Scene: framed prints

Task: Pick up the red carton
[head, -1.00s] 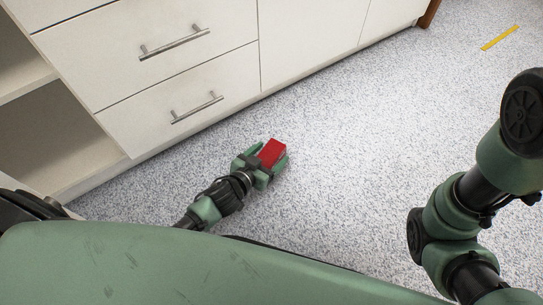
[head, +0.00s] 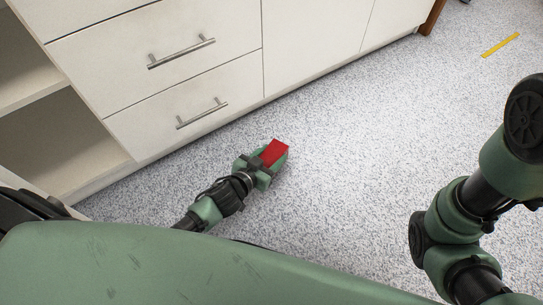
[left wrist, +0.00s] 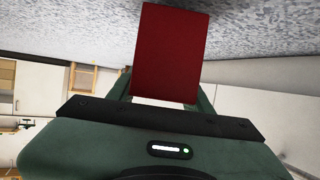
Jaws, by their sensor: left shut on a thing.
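The red carton (head: 273,152) is a small box between the fingers of my left gripper (head: 268,164) in the head view. The gripper is shut on it, with a green finger on each side. In the left wrist view the carton (left wrist: 169,50) stands out beyond the palm of the left gripper (left wrist: 165,98), which covers its near end. I cannot tell from the head view how far the carton is above the floor. My right arm shows at the right of the head view, but its gripper is out of view.
A white cabinet (head: 190,60) with drawers and bar handles stands at the back left, with open shelves (head: 45,120) at its left end. The speckled floor (head: 370,150) is clear to the right of the carton. A yellow strip (head: 500,45) lies on the floor at far right.

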